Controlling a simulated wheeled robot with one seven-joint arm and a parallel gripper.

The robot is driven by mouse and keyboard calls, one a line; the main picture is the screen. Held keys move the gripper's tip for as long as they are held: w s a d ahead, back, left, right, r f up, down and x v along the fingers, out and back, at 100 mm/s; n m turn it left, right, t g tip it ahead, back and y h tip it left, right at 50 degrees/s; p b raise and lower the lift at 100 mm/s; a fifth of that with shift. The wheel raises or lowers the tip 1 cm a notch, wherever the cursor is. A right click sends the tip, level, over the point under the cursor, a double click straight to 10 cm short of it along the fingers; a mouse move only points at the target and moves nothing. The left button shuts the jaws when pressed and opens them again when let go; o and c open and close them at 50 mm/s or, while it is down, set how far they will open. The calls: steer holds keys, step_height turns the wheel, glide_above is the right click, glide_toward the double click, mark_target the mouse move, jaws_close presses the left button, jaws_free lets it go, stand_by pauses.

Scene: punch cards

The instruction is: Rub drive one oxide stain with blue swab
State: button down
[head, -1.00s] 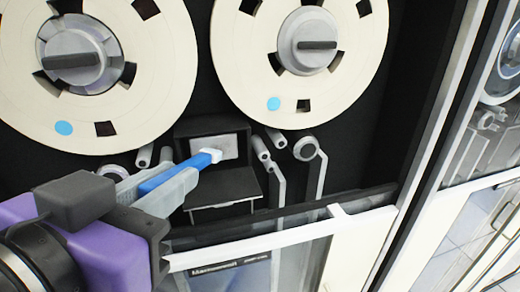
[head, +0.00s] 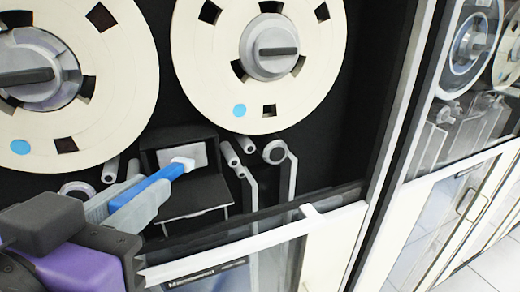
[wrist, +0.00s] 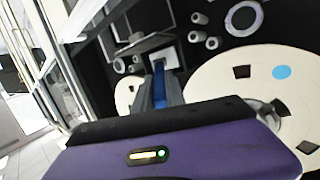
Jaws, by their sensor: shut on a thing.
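My gripper (head: 150,193) is shut on the blue swab (head: 160,181), holding it by its shaft. The swab points up and right toward the grey metal plate (head: 192,151) of the tape drive's head block, below and between the two reels. Its white tip (head: 183,163) overlaps the plate's lower middle; I cannot tell whether it touches. No oxide stain can be made out; the tip covers part of the plate. In the wrist view, the swab (wrist: 159,84) extends from between the fingers toward the plate (wrist: 164,58).
Cream reels (head: 180,60) hang above the head block. Small rollers (head: 275,152) flank it. A black flap (head: 195,198) sits open below the plate. A white-framed glass door edge (head: 240,236) crosses below, and another cabinet (head: 450,170) stands at right.

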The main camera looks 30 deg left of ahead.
steer(key=shift+s+a, duration=0.3)
steer(key=s+d+p, duration=0.1)
steer(key=s+d, duration=0.3)
steer(key=shift+d, duration=0.3)
stand_by(0.3)
steer(key=shift+d, duration=0.1)
steer(key=shift+s+d+p, duration=0.35)
steer(key=shift+s+d, duration=0.6)
steer(key=shift+d, duration=0.1)
steer(key=shift+w+a, duration=0.1)
steer(key=shift+w, duration=0.05)
steer(key=shift+w+a+b, duration=0.15)
steer(key=shift+w+a, duration=1.1)
steer(key=shift+a, duration=0.2)
steer(key=shift+w+a+b, duration=0.15)
steer(key=shift+w+a, duration=1.05)
steer(key=shift+a, duration=0.25)
steer(key=shift+w+a, duration=0.35)
steer(key=shift+a, duration=0.1)
